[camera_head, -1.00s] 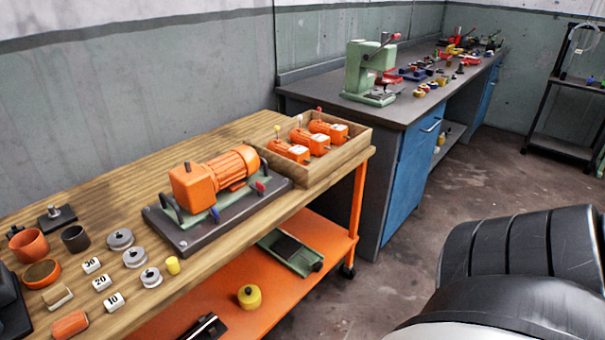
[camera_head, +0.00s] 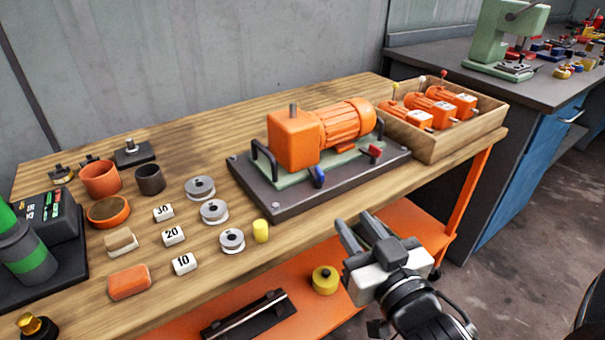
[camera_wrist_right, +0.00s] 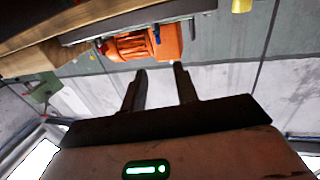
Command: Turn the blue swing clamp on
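The blue swing clamp (camera_head: 318,177) is a small blue lever at the front of a dark base plate (camera_head: 285,203), beside an orange motor (camera_head: 320,130). A red clamp (camera_head: 375,151) sits farther right on the same plate. My right gripper (camera_head: 357,228) is in front of the table edge, below and right of the blue clamp and apart from it. Its two fingers stand apart with nothing between them. In the right wrist view the open fingers (camera_wrist_right: 160,88) show, with the orange motor (camera_wrist_right: 150,45) and the blue clamp (camera_wrist_right: 157,35) beyond them. My left gripper is not in view.
A wooden box (camera_head: 453,140) of orange motors stands at the table's right end. Grey discs, number blocks and a yellow cylinder (camera_head: 261,231) lie left of the plate. The lower orange shelf holds a yellow round part (camera_head: 325,280).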

